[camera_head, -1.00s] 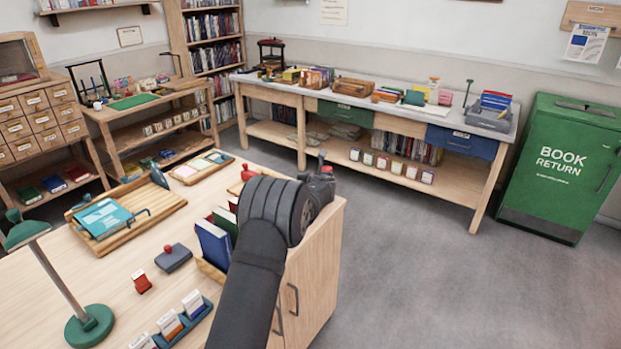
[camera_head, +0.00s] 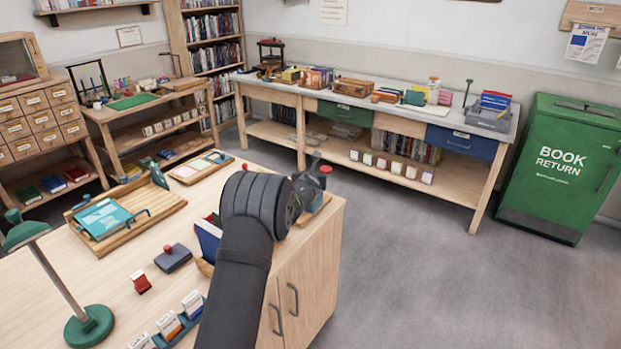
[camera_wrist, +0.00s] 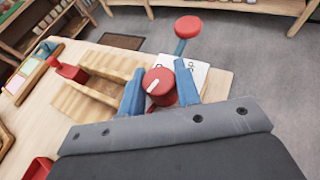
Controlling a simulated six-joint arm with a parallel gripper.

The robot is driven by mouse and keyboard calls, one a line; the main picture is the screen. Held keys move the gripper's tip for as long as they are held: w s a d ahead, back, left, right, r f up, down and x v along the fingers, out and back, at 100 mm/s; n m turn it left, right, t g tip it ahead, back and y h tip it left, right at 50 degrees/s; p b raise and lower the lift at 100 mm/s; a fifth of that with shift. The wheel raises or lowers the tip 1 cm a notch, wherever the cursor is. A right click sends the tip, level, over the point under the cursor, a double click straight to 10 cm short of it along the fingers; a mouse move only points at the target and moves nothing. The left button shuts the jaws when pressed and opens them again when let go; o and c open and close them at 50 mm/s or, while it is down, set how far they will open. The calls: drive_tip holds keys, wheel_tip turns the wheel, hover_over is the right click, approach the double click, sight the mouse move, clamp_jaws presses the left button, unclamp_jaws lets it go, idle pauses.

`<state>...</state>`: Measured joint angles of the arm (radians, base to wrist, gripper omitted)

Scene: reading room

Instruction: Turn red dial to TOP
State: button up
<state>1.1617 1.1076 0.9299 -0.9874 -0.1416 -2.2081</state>
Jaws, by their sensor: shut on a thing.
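The red dial (camera_wrist: 160,86) is a round red knob with a white pointer line, which slants toward the lower left in the wrist view. My gripper (camera_wrist: 160,92) has its two blue fingers on either side of the dial, shut on it. A white plate (camera_wrist: 193,72) with dark lettering, partly covered by the right finger, lies behind the dial; I cannot read its words. In the head view, my gripper (camera_head: 308,180) is at the desk's far right corner, and my wrist hides the dial there.
A red round knob on a blue stem (camera_wrist: 188,27) stands just beyond the dial; it also shows in the head view (camera_head: 326,169). A wooden slotted rack (camera_wrist: 98,88) and a red-handled item (camera_wrist: 68,70) are to the left. Open floor (camera_head: 420,270) lies right of the desk.

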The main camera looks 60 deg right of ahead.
drive_tip(key=shift+r, duration=0.1)
idle(0.4)
drive_tip(key=o, duration=1)
drive_tip(key=shift+a, duration=0.1)
drive_tip(key=v, duration=1.7)
drive_tip(key=shift+w+a, duration=0.1)
drive_tip(key=shift+a, duration=0.1)
